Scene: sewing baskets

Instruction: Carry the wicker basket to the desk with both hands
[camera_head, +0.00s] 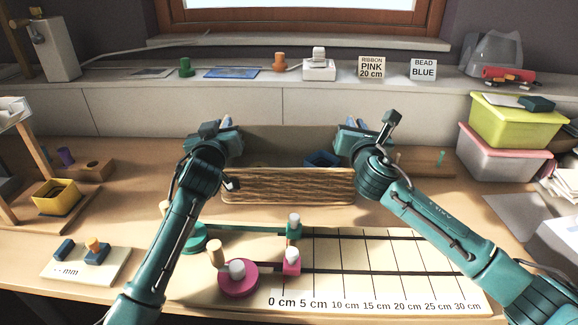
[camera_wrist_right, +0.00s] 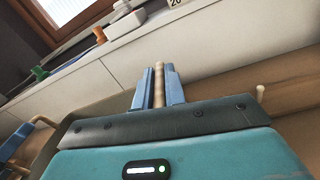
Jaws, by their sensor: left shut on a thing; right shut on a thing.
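The wicker basket (camera_head: 288,187) is in the middle of the head view, over the back half of the desk (camera_head: 120,200). It looks level; I cannot tell whether its base touches the desk. My left gripper (camera_head: 226,123) is shut at the basket's left end, its grip partly hidden by the wrist. My right gripper (camera_head: 350,123) is shut at the right end. In the right wrist view, the right gripper's blue fingers (camera_wrist_right: 158,88) close on a thin tan bar, seemingly the basket's handle. A dark blue thing (camera_head: 322,158) shows inside the basket.
A ruled board (camera_head: 400,260) with pink and green pieces lies in front of the basket. A yellow box (camera_head: 56,196) and a small pale block (camera_head: 85,263) are on the left. Stacked bins (camera_head: 500,160) stand at right. A ledge (camera_head: 340,90) with signs runs behind.

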